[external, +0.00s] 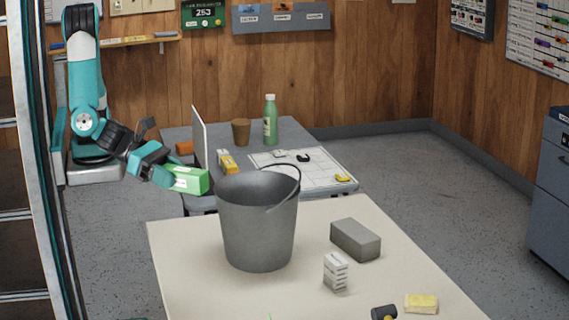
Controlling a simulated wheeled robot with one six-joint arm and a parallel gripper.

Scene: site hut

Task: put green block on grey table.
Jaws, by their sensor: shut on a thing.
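The green block (190,180) is in my gripper (172,178), in the left half of the external view. My gripper is shut on it and holds it in the air, to the left of the grey bucket. The grey table (288,132) stands behind, by the wood wall. The block shows in front of its near left part. A white upright panel hides part of the table's left side.
A cream table (310,225) in front bears a grey bucket (258,220), a grey brick (355,240), a small white block (335,271) and a yellow sponge (421,303). On the grey table are a green bottle (270,120), a brown cup (241,132), a white panel (200,138) and a plan sheet (322,173).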

